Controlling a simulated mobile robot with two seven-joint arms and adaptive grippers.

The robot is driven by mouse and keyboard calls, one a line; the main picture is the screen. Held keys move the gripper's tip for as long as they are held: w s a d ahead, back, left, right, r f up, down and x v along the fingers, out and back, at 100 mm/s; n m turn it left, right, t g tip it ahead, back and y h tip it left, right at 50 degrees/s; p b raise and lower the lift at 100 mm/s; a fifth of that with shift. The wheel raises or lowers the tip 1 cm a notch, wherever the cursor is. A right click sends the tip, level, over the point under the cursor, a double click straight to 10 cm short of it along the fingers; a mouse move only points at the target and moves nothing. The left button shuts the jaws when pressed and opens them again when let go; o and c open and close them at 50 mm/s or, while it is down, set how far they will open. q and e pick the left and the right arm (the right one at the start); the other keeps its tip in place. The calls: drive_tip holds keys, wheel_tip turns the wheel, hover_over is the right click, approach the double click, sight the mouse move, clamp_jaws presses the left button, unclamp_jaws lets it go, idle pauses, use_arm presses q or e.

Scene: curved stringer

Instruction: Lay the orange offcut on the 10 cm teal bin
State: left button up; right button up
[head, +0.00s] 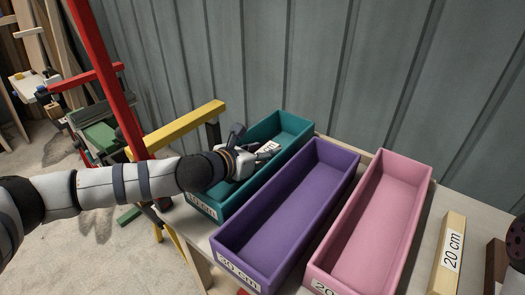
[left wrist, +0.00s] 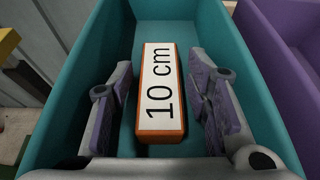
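The orange offcut (left wrist: 160,137) has a white "10 cm" label on its top face. It is inside the teal bin (head: 262,180), whose walls also show in the left wrist view (left wrist: 230,45). The teal bin's front label reads "10 cm". My left gripper (head: 259,150) reaches down into this bin. In the left wrist view its fingers (left wrist: 160,105) are open, one on each side of the offcut, with a gap showing on both sides. In the head view the gripper partly hides the offcut (head: 268,148). My right gripper is not in view.
A purple bin (head: 322,150) stands right of the teal bin, and a pink bin (head: 420,180) right of that. A block labelled "20 cm" (head: 452,250) lies on the table at the right. A corrugated wall (head: 340,60) rises behind. A yellow bar (head: 185,125) and red post (head: 105,75) stand left.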

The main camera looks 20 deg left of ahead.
use_arm(q)
drive_tip(key=shift+r, duration=0.1)
drive_tip(key=shift+r, duration=0.3)
drive_tip(key=p+v, duration=0.1)
drive_tip(key=v, duration=1.1)
drive_tip(key=shift+f, duration=0.2)
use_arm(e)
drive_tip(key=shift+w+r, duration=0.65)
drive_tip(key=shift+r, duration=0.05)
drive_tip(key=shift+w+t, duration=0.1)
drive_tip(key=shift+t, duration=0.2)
